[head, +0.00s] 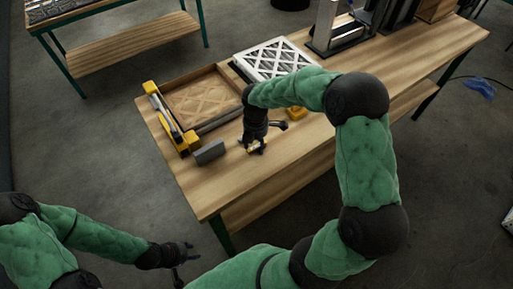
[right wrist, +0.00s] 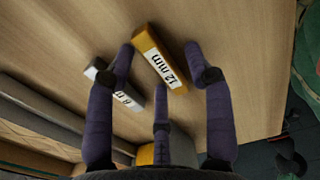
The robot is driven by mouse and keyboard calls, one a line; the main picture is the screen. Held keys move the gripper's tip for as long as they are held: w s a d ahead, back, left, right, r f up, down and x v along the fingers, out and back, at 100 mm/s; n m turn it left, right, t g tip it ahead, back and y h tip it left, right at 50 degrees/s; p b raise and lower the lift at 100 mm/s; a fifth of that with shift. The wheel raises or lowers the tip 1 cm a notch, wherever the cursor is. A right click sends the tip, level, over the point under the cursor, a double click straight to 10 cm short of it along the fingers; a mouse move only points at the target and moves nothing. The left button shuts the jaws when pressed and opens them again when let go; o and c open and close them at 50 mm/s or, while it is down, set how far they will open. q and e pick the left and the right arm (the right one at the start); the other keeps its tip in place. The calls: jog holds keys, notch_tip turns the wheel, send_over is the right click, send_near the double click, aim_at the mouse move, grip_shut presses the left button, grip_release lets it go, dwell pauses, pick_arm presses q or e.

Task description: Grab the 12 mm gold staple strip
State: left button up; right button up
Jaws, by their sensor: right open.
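The gold staple strip (right wrist: 160,57), its white label reading "12 mm", lies on the wooden table in the right wrist view. In the head view a small gold patch of it (head: 251,150) shows under my right gripper (head: 255,145). My right gripper (right wrist: 160,62) is open, pointing down, its fingers spread around the gold strip; I cannot tell whether any finger touches it. A silver strip (right wrist: 130,99) with a partly hidden "mm" label lies beside it, partly behind a finger. My left gripper (head: 182,257) is empty, fingers apart, away from the table's front left.
A grey block (head: 209,152) stands near the gripper. A yellow object (head: 297,113) and a white filter (head: 275,60) lie behind. The table's (head: 215,195) front left corner is clear.

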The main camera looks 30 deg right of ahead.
grip_shut()
jog(key=shift+r, duration=0.2)
